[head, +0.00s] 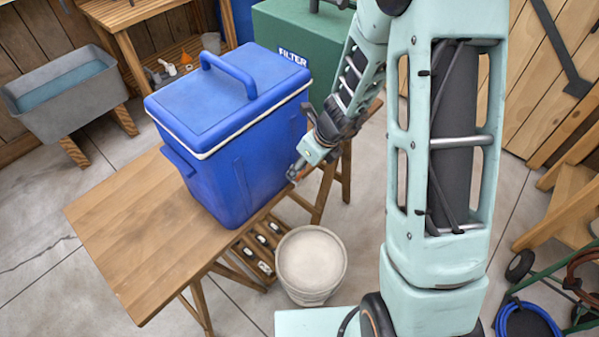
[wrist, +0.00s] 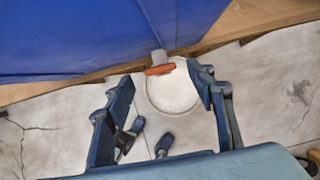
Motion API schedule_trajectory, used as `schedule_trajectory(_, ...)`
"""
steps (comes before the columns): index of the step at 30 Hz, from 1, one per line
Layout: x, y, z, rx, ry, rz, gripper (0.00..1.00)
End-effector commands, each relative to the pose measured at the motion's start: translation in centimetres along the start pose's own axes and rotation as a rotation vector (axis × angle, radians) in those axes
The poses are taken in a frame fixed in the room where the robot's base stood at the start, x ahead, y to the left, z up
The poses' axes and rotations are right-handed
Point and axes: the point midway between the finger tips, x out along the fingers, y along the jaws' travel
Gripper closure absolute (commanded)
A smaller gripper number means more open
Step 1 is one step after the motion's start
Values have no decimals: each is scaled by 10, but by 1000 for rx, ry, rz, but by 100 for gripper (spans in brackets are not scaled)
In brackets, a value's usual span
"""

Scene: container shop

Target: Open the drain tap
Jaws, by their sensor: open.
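The blue cooler (head: 235,150) with a closed lid stands on a wooden table; its side wall also fills the top of the wrist view (wrist: 90,38). The drain tap (wrist: 158,56) sticks out low from that wall, with a grey body and an orange-red handle (wrist: 160,69) lying crosswise. My gripper (wrist: 160,74) is open, with one finger on each side of the handle and visible gaps to it. In the head view my gripper (head: 298,170) is at the cooler's lower right side and largely hides the tap.
A white bucket (head: 312,263) stands on the floor below the tap. The wooden table (head: 120,220) has bare top to the left. A green filter box (head: 290,35) is behind the cooler. A grey trough (head: 62,95) is at the far left; a hose cart is at the right.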

Motion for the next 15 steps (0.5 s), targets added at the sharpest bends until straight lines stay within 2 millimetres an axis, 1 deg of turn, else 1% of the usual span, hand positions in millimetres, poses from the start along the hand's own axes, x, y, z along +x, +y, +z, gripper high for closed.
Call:
schedule_trajectory(1,12,0,-2,0,1,1,49)
schedule_trajectory(6,30,0,-1,0,0,0,49)
schedule_trajectory(10,35,0,0,-1,-1,0,49)
schedule_trajectory(15,35,0,1,-2,-1,0,49)
